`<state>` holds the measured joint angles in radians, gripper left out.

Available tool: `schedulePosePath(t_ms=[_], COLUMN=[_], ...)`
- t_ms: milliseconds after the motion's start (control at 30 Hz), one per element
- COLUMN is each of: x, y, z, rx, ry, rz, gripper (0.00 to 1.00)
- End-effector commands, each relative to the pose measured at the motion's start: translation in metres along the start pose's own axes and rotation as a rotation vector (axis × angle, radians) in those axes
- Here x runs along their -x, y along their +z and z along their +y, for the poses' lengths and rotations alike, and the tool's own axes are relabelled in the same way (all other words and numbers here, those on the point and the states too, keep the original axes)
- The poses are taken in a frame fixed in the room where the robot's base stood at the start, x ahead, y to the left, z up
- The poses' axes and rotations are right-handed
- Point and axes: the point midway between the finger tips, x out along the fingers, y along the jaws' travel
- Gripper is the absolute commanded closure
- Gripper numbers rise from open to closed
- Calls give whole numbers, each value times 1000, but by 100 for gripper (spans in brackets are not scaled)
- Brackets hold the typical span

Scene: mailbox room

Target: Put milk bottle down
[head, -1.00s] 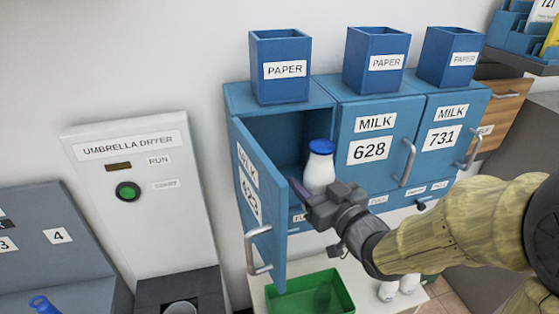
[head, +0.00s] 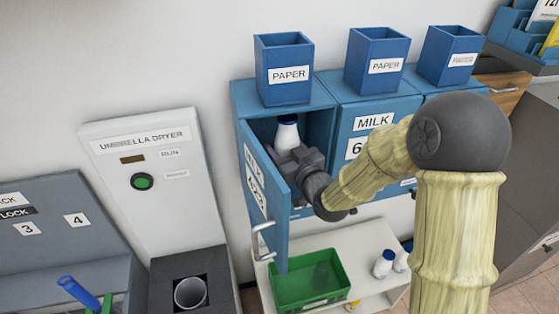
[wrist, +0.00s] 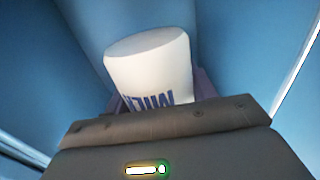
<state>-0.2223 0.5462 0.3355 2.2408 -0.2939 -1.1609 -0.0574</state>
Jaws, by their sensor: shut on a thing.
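The milk bottle (head: 288,134), white with a blue cap, is inside the open blue milk box (head: 320,122) whose door carries the number 623. My gripper (head: 290,152) reaches into the box and is shut on the bottle. In the wrist view the white bottle (wrist: 152,68) shows blue lettering and stands between the fingers, with blue box walls around it. The bottle looks about upright.
The open door (head: 262,200) hangs close to the left of my wrist. Blue paper bins (head: 284,68) stand on top. Below, a shelf (head: 355,250) holds a green crate (head: 310,280) and more milk bottles (head: 384,264). The umbrella dryer (head: 155,190) stands at left.

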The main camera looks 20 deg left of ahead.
Motion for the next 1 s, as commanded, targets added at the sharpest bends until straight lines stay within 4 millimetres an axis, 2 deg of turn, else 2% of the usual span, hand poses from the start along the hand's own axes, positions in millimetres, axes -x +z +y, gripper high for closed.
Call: schedulePosePath(t_ms=[67, 200, 333, 633, 900, 1000], x=[-17, -15, -15, -15, -14, -18], y=[-3, 23, 30, 31, 64, 68], z=[-2, -1, -1, -1, -2, -1], rx=[0, -1, 1, 1, -1, 1], ry=[-3, 0, 0, 0, -1, -1], rz=[4, -2, 2, 2, -1, 1], gripper=[85, 85, 85, 85, 85, 85])
